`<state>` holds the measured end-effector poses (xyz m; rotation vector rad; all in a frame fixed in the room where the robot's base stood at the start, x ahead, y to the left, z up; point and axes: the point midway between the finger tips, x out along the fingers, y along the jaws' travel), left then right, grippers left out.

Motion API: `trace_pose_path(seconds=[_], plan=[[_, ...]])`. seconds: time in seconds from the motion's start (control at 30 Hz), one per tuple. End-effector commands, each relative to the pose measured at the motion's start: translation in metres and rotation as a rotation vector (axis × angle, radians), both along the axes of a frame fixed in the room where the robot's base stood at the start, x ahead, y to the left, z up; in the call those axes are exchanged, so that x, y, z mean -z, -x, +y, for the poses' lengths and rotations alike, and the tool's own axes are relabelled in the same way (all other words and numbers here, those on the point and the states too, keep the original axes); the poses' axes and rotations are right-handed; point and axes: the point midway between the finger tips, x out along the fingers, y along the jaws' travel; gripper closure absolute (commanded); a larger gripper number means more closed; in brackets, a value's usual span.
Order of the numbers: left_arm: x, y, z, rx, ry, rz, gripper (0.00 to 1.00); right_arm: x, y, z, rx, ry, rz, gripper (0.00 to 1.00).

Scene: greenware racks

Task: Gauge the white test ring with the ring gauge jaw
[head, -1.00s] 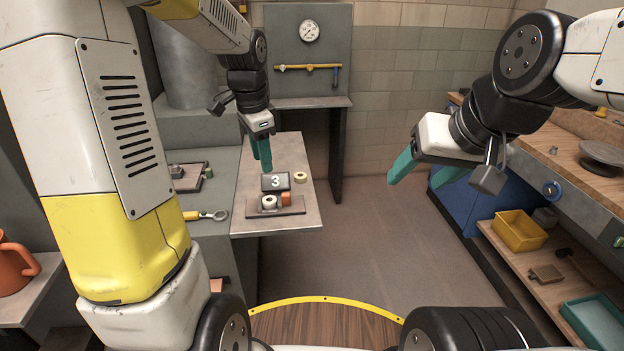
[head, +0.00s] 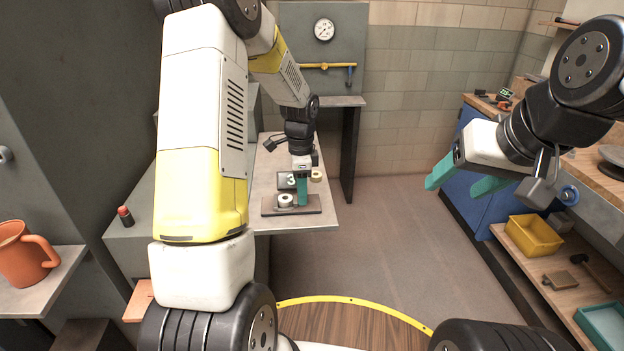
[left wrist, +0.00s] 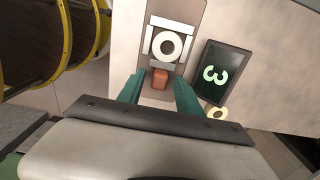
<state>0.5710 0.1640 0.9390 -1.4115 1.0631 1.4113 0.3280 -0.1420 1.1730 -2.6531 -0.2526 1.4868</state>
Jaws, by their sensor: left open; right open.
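The white test ring (head: 285,200) lies on a brown base plate (head: 270,209) on the grey bench. In the left wrist view the ring (left wrist: 156,46) sits inside a pale U-shaped bracket, likely the ring gauge jaw (left wrist: 183,48). I cannot tell whether they touch. The head view hides the block behind the fingers. My right gripper (head: 462,186) is open and empty in mid-air.
A dark display reading 3 (left wrist: 210,91) stands beside the plate, close to my left fingers. A cream ring (head: 316,176) lies behind it. An orange mug (head: 22,255) stands far left. A yellow bin (head: 532,236) is on the right shelf. Open floor lies between the benches.

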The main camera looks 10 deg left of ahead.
Motion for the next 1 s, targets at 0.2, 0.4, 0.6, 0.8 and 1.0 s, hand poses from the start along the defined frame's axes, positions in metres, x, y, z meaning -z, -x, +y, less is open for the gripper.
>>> trace_pose_path(seconds=[0.2,0.4,0.6,0.8,1.0], plan=[[0.0025,0.0001,0.0001,-0.001,0.0,0.0,0.58,0.0,0.0,0.0,0.0,0.0,0.0,0.39],[0.0023,0.0002,0.0,-0.001,0.0,0.0,0.84,-0.0001,0.0001,0.0,0.0,0.0,0.0,0.39],[0.0022,0.0001,0.0001,-0.001,0.0,0.0,1.0,-0.0001,0.0001,0.0,0.0,0.0,0.0,0.39],[0.002,0.0,0.0001,-0.001,0.0,0.0,1.0,0.0,0.0,0.0,0.0,0.0,0.0,0.39],[0.0019,-0.0001,0.0001,-0.001,0.0,-0.001,1.0,0.0,0.0,0.0,0.0,0.0,0.0,0.39]])
